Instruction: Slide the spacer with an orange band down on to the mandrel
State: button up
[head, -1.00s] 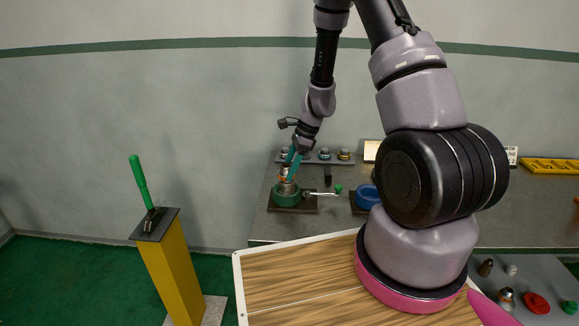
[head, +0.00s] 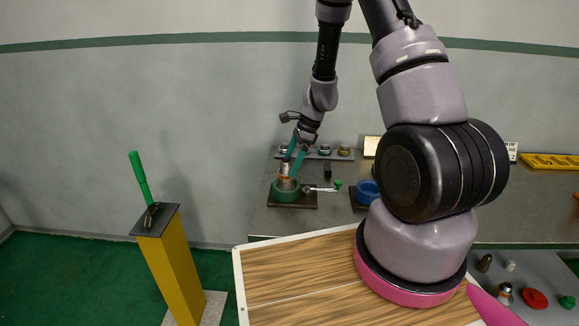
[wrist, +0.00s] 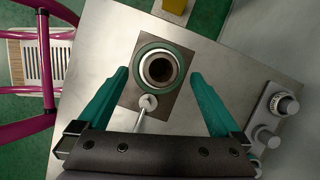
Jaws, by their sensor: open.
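The spacer (head: 285,170), silver with an orange band near its lower part, stands upright over the green round vise (head: 286,191) at the left of the far bench. The mandrel is not clearly distinguishable from it; they look in line. In the wrist view the spacer (wrist: 159,70) shows from above as a ring with a dark hole, inside the green vise ring (wrist: 141,57). My gripper (head: 294,160) is open above it, its teal fingers apart. In the wrist view my gripper (wrist: 158,76) has a finger on either side of the ring, with clear gaps.
A silver-handled lever (head: 322,189) sticks out right of the green vise. A blue vise (head: 367,192) stands farther right. A rack (head: 337,157) with several fittings is behind. A yellow post (head: 178,265) with a green-handled tool stands left, and a wooden tabletop (head: 290,280) in front.

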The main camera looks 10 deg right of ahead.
jog(key=v, duration=0.9)
jog(key=shift+r, duration=0.1)
jog(key=s+r+n+t, duration=0.1)
jog(key=s+r+n, duration=0.25)
jog(key=r, duration=0.65)
jog(key=s+r+n+t, duration=0.2)
jog(key=s+r+n, duration=0.15)
jog(key=r, duration=0.55)
jog(key=s+r+n+t+h, duration=0.2)
jog(key=s+r+n+t, duration=0.2)
jog(key=s+r+n, duration=0.3)
jog(key=s+r, duration=0.4)
jog(key=s, duration=0.4)
jog(key=shift+d+r+h, duration=0.25)
jog(key=shift+d+h, duration=0.05)
